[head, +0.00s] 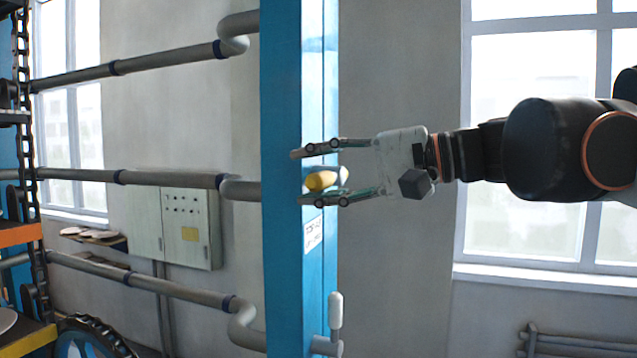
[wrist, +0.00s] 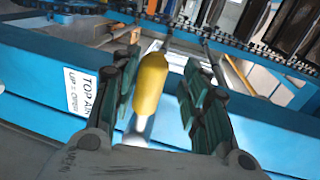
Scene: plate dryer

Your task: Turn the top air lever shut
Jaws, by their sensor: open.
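The top air lever has a yellow handle (head: 321,180) on the side of the blue column (head: 283,270). In the head view it lies between the two fingers of my gripper (head: 300,177), with one finger above and one below. In the wrist view the yellow handle (wrist: 150,84) also stands between the open fingers of my gripper (wrist: 160,75), nearer the left finger. I cannot tell whether a finger touches it. A white label (wrist: 84,92) on the blue beam reads "TOP AIR" and "UP = OPEN". The lever's pivot is mostly hidden.
A second lever with a pale handle (head: 336,310) sits lower on the column, upright. Grey pipes (head: 165,66) run left from the column. A chain and rack stand at the far left, a grey cabinet (head: 212,228) on the wall behind. The area right of the column below my arm looks clear.

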